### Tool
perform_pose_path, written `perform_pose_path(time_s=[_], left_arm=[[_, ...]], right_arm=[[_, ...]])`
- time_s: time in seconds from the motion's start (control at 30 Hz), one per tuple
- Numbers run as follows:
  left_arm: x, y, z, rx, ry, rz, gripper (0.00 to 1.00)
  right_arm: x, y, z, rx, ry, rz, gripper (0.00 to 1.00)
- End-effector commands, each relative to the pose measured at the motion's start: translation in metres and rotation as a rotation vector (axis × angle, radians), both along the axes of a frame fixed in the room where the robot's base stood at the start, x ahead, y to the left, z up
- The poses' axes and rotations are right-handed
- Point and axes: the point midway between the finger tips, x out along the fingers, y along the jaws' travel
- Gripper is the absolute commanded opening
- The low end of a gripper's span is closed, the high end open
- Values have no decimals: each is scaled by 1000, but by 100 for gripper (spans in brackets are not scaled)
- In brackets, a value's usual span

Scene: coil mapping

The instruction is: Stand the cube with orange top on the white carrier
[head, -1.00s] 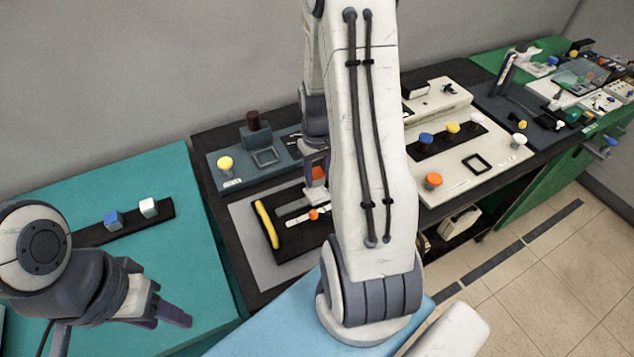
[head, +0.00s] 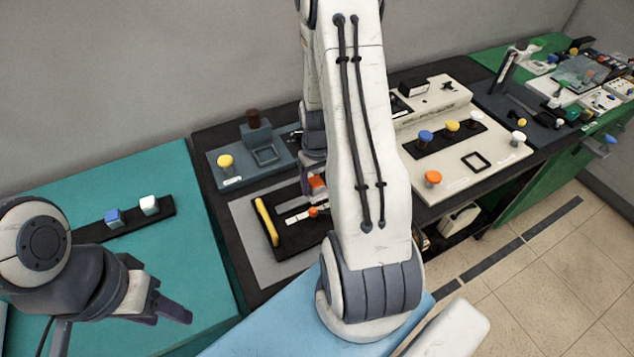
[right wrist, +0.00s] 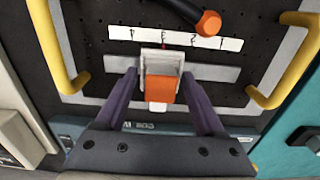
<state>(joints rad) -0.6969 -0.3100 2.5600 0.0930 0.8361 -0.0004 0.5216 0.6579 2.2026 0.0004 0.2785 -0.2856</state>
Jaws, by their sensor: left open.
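The cube with orange top (head: 317,183) is between the fingers of my right gripper (head: 314,178), above the black board. In the right wrist view the fingers flank the cube (right wrist: 161,91), its orange face showing. The pale bracket-like white carrier (right wrist: 160,57) shows just beyond it, over a grey rail; the cube partly covers it. I cannot tell whether cube and carrier touch. In the head view my right arm hides part of this area. My left gripper (head: 180,308) is open and empty above the teal table, well away from the cube.
The black board (head: 285,240) has a yellow handle (head: 266,222) and an orange-tipped knob (head: 313,211); a numbered white strip (right wrist: 175,38) lies beyond the carrier.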

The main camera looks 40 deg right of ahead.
Motion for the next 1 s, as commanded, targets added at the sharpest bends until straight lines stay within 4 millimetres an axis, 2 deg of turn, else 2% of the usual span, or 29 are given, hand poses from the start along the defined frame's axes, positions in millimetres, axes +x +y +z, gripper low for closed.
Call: perform_pose_path(time_s=[0.27, 0.37, 0.7, 0.83, 1.0], left_arm=[[0, 0, 1, 0, 0, 0, 50], [0, 0, -1, 0, 0, 0, 50], [0, 0, -6, 0, 0, 0, 50], [0, 0, -7, 0, 0, 0, 50], [0, 0, -7, 0, 0, 0, 50]], right_arm=[[0, 1, 7, 0, 0, 0, 74], [1, 0, 22, -2, -3, 0, 74], [1, 0, 94, -2, -5, 0, 74], [0, 0, 112, -1, -2, 0, 74], [-1, 1, 122, 1, 2, 0, 74]])
